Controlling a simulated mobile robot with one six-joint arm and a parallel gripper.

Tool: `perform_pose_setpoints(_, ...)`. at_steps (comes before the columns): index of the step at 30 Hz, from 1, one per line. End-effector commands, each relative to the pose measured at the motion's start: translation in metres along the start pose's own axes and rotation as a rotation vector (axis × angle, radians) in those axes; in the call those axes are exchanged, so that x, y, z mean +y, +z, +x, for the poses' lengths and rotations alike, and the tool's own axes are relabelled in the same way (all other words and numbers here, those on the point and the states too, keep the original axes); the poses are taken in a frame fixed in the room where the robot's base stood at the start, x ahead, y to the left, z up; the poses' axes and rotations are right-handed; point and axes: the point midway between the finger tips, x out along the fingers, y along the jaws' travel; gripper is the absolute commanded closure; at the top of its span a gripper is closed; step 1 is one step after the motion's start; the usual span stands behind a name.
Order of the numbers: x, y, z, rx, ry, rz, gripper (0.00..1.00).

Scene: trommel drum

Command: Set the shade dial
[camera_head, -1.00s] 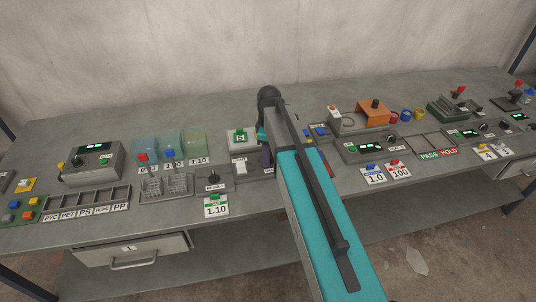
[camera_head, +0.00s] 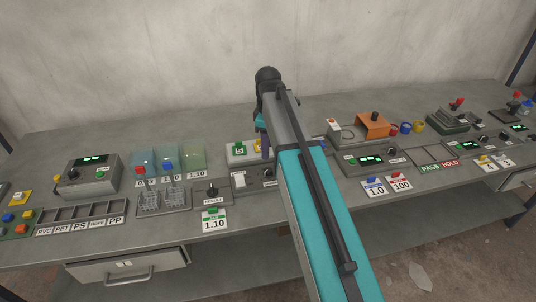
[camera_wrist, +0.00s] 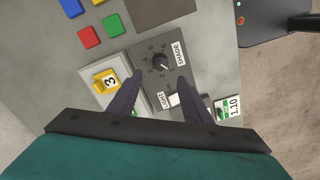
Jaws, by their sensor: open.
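The shade dial is a black round knob (camera_wrist: 161,62) with a pointer line, set in a grey panel with a ring of marks and the label SHADE in the wrist view. In the head view it shows as a dark knob (camera_head: 268,172) at the left edge of my arm. My gripper (camera_wrist: 160,78) is open and empty. Its two dark fingers point towards the dial, one to each side of it in the picture, and appear apart from it. In the head view my gripper (camera_head: 265,145) is partly hidden by my arm.
A white LIGHT switch (camera_wrist: 186,100) sits on the same panel. A yellow tag marked 3 (camera_wrist: 107,81) stands beside the left finger in the wrist view. A green 1.10 card (camera_head: 214,220) lies near the bench front. Sample plates (camera_head: 168,160) stand at the left.

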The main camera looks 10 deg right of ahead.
Motion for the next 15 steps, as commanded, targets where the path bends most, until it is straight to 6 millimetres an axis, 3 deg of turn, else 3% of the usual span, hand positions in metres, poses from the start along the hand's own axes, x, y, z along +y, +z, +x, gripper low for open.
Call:
perform_pose_setpoints(6,0.001,0.0,-0.023,0.001,0.001,0.0,0.55)
perform_pose_setpoints(15,0.0,0.0,-0.035,0.0,0.0,0.0,0.55)
